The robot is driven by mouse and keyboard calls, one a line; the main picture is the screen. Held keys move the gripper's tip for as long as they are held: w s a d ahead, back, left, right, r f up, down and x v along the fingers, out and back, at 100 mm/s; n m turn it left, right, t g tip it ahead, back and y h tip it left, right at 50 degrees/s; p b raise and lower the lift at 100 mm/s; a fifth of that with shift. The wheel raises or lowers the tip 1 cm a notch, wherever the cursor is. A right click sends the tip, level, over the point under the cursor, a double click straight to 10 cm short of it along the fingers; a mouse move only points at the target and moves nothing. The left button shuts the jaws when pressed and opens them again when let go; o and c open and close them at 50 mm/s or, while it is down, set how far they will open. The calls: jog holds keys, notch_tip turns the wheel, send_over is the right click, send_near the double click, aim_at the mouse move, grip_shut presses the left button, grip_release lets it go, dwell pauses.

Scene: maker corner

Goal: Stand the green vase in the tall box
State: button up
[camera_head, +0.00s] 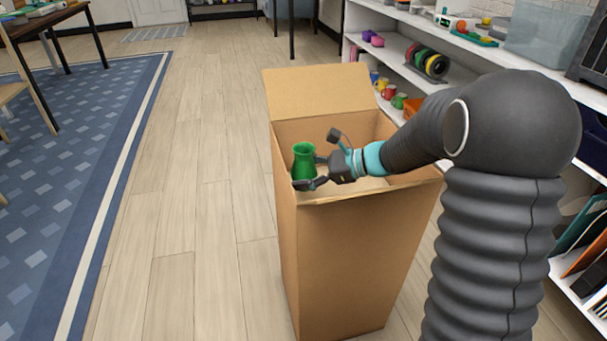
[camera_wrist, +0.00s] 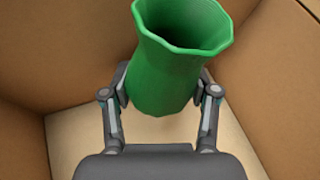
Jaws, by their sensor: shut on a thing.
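The green vase (camera_head: 304,163) is upright in the head view, with its flared mouth up. My gripper (camera_head: 312,172) is shut on it, with one finger on each side of its body. The wrist view shows the vase (camera_wrist: 170,75) between both fingers of my gripper (camera_wrist: 162,90), its open mouth toward the camera. The tall cardboard box (camera_head: 350,250) stands on the floor with its top open and a back flap raised. The vase is at the box's opening near the left wall. In the wrist view, box walls (camera_wrist: 50,50) surround it and the pale bottom lies below.
A white shelf unit (camera_head: 395,50) with mugs, spools and a clear bin stands to the right, close behind the box. A blue rug (camera_head: 75,150) lies at the left. The wooden floor (camera_head: 200,200) between rug and box is clear.

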jog(key=shift+f+b, duration=0.45)
jog(key=shift+f, duration=0.35)
jog(key=o, duration=1.1)
jog(key=shift+o, duration=0.2)
jog(key=shift+r, duration=0.1)
jog(key=shift+r, duration=0.2)
jog(key=v, duration=1.2)
jog(key=shift+r+p, duration=0.45)
